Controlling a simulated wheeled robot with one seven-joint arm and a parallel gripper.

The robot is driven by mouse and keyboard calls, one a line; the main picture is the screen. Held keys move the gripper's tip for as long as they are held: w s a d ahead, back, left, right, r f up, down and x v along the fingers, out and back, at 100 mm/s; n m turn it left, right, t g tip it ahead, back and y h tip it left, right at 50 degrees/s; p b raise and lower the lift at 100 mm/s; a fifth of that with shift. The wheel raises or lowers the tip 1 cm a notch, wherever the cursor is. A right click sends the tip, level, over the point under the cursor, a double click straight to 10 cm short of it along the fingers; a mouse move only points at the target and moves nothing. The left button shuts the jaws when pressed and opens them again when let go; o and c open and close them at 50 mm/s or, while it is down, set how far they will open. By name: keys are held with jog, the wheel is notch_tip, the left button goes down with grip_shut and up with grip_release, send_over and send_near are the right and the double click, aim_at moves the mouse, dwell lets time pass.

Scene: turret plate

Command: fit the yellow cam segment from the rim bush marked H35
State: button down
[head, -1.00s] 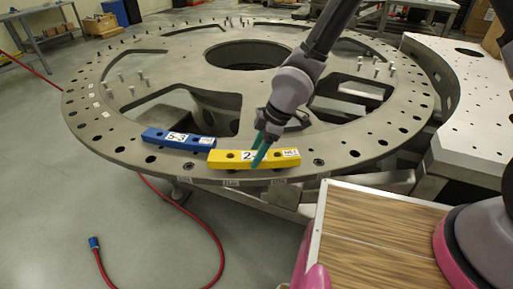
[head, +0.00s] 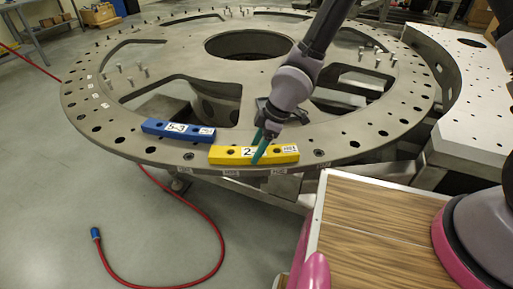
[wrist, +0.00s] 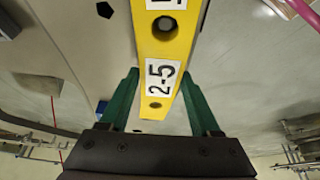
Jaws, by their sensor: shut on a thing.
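The yellow cam segment (head: 226,155) lies along the near rim of the grey turret plate (head: 105,140), marked "2-5" with a small label at its right end. My gripper (head: 261,146) is over its middle, with green fingers. In the wrist view the fingers (wrist: 165,95) stand on either side of the yellow segment (wrist: 168,45), closed on it near the "2-5" label. One hole shows above that label and another below it. I cannot tell whether the segment is lifted off the plate. The rim labels below it are too small to read.
A blue segment (head: 165,130) marked "5-3" lies on the rim just left of the yellow one. Several upright pins (head: 370,55) stand on the plate. A wood-topped surface (head: 370,225) is at the front right. A red hose (head: 215,235) lies on the floor.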

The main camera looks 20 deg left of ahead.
grip_release()
jog(key=v, duration=1)
jog(key=shift+d+r, duration=0.1)
jog(key=shift+r, duration=0.3)
